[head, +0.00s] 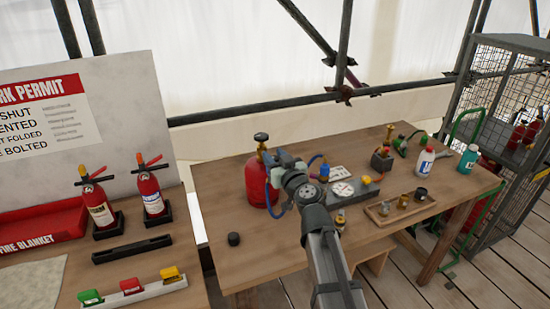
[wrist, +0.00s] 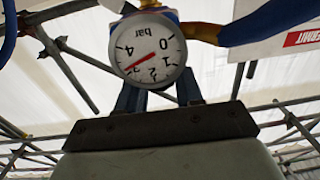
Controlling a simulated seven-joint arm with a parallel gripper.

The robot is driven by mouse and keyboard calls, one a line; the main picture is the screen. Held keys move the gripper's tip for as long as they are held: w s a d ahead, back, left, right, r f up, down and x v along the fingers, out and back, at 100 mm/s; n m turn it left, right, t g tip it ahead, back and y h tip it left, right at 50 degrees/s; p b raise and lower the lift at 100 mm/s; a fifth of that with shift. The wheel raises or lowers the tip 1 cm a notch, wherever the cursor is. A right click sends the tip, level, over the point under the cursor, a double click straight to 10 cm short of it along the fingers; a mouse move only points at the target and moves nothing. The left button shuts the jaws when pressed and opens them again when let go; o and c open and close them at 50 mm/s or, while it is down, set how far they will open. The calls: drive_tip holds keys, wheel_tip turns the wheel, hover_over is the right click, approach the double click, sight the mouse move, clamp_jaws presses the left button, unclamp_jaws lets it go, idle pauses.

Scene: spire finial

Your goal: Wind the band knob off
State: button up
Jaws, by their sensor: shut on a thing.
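A red gas bottle (head: 256,184) with a black handwheel (head: 261,137) on top stands at the left of the wooden bench. My gripper (head: 283,163) is at the fittings just right of the bottle's neck. In the wrist view its two fingers reach up behind a round white bar gauge (wrist: 148,48), seen upside down, its red needle between 2 and 4. A blue regulator body (wrist: 172,14) and a brass-coloured part (wrist: 203,33) show behind the gauge. My gripper is shut on a part of this regulator. The gauge hides the fingertips, and I cannot make out the band knob.
A blue hose (head: 270,206) hangs by the bottle. A black cap (head: 233,239) lies on the bench. A grey block with a dial (head: 343,189), a wooden tray (head: 376,218) and small bottles (head: 425,160) stand to the right. Bench front left is mostly clear.

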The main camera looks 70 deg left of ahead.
drive_tip(key=shift+a+m+t, duration=0.1)
drive_tip(key=shift+m+t, duration=0.7)
drive_tip(key=shift+t, duration=0.4)
drive_tip(key=o, duration=1)
drive_tip(key=shift+c, duration=0.2)
drive_tip(key=s+d, duration=0.1)
drive_tip(key=d, duration=1.3)
drive_tip(key=shift+s, duration=0.2)
drive_tip(key=shift+a, duration=0.1)
